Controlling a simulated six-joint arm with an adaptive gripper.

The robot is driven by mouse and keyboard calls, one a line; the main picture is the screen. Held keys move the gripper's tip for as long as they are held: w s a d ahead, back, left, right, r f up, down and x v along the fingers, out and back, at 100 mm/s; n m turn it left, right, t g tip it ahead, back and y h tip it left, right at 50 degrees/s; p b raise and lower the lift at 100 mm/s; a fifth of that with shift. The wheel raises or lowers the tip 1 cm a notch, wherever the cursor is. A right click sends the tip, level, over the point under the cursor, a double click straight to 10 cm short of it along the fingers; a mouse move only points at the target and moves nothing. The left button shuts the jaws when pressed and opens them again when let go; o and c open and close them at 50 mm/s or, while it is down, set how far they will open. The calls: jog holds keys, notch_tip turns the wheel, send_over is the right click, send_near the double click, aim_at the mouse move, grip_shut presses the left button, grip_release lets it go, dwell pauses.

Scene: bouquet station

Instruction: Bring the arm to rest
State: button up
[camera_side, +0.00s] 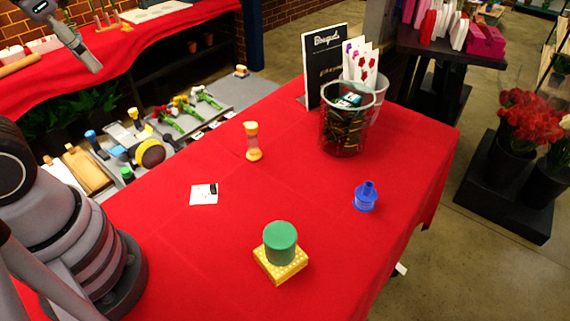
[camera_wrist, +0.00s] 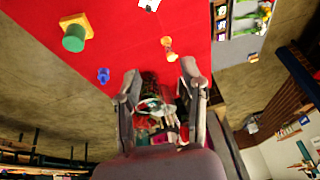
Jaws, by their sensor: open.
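My gripper (camera_wrist: 160,84) is open in the wrist view, its two grey fingers spread apart with nothing held between them. Beyond the fingers, the dark mesh holder (camera_wrist: 150,78) shows in the gap, partly hidden by them; distance is hard to judge. In the side view, a grey part of my arm reaches in at the top left, away from the objects on the red table. A green cylinder (camera_side: 280,243) stands upright on a yellow dotted block (camera_side: 281,266) at the front of that table.
A blue funnel-like piece (camera_side: 366,196), an orange hourglass (camera_side: 253,141) and a white card (camera_side: 204,194) are spread over the red table (camera_side: 310,200). The mesh holder (camera_side: 346,130) and a black sign (camera_side: 322,58) stand at the back. Tools and flowers lie on a lower grey surface.

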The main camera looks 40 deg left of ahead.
jog(key=shift+s+d+r+n+t+h, duration=0.15)
jog(key=shift+s+r+n+t+h, duration=0.05)
jog(key=shift+s+r+t, duration=0.2)
jog(key=shift+s+d+r+n+t+h, duration=0.2)
jog(key=shift+r+t, duration=0.1)
jog(key=shift+r, duration=0.2)
dwell(0.7)
